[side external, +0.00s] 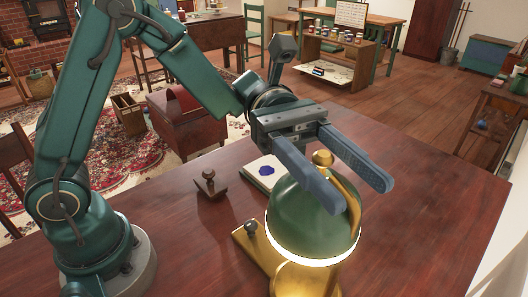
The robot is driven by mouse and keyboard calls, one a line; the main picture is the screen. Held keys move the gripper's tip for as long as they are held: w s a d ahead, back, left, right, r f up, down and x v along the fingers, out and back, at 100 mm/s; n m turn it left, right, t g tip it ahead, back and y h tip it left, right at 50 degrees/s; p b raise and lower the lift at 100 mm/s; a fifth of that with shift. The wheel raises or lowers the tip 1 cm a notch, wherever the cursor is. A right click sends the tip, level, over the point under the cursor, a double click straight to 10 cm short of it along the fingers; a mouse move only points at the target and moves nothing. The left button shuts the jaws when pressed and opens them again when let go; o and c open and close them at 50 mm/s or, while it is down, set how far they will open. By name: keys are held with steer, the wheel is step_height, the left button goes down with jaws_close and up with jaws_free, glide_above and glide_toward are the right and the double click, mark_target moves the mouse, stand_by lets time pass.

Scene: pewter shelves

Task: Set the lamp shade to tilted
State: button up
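The lamp shade (300,225) is a dark green dome with a glowing lower rim. It sits at the front middle of the table in the side external view, above a brass lamp base (258,258) with a small dark knob (250,227). A brass finial (322,158) tops it. My gripper (364,198) is at the shade's upper right, with its two blue-grey fingers spread apart. The near finger overlaps the shade in the picture, and a brass part shows between the fingers. I cannot tell whether either finger touches the lamp.
The dark red wooden table (440,215) has clear room on the right. A small wooden stamp-like object (208,184) and a pad with a blue mark (265,172) stand behind the lamp. A red chest (190,120) and a shelf with jars (335,55) stand beyond the table.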

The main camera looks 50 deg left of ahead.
jaws_close()
stand_by(1.2)
